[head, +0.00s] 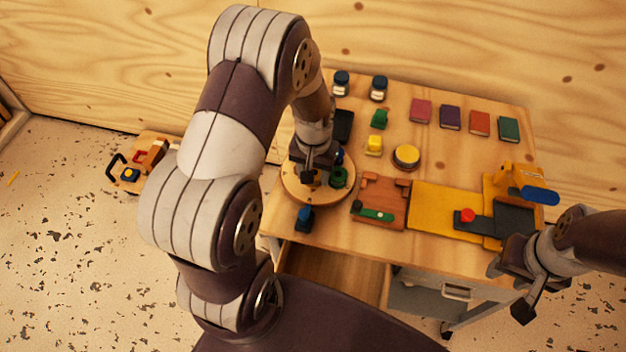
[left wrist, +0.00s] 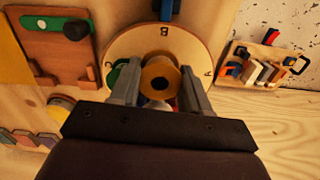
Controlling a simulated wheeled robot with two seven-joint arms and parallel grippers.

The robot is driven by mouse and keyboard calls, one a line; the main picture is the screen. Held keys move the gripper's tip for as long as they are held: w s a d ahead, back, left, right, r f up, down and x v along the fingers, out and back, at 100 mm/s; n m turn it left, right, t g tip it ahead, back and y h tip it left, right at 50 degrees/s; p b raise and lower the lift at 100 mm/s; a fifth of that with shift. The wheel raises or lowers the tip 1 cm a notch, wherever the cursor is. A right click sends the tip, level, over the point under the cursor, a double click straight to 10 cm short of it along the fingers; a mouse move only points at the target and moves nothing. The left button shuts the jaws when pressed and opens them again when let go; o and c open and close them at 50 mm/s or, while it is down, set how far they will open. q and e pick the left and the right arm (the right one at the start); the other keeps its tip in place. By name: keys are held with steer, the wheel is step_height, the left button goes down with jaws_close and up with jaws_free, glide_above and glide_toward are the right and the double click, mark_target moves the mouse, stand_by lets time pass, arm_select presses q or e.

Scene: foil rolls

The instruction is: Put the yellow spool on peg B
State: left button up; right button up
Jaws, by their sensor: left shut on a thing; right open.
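The yellow spool (left wrist: 160,80) is between the fingers of my left gripper (left wrist: 159,96), which is shut on it. In the left wrist view it is over the round wooden disc (left wrist: 135,43), and the letter B shows on the disc beyond it. I cannot tell whether the spool touches a peg; peg B is not clearly visible. In the head view my left gripper (head: 315,163) is over the disc (head: 292,184), and the spool is hidden. A green spool (head: 338,177) is on the disc's right side. My right gripper (head: 517,284) is open and empty at the table's right front.
A brown wooden fixture (head: 382,190) and a yellow mat (head: 436,207) lie to the right. A yellow block (head: 374,145) and a round yellow-topped item (head: 406,156) stand behind. A drawer is open below the front edge.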

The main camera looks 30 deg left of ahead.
arm_select(q)
step_height(320, 180, down, 4)
steer(key=shift+s+a+r, duration=0.1)
steer(key=shift+f, duration=0.2)
steer(key=shift+f+b, duration=0.1)
steer(key=shift+b, duration=0.2)
steer(key=o, duration=1)
steer(key=shift+o, duration=0.2)
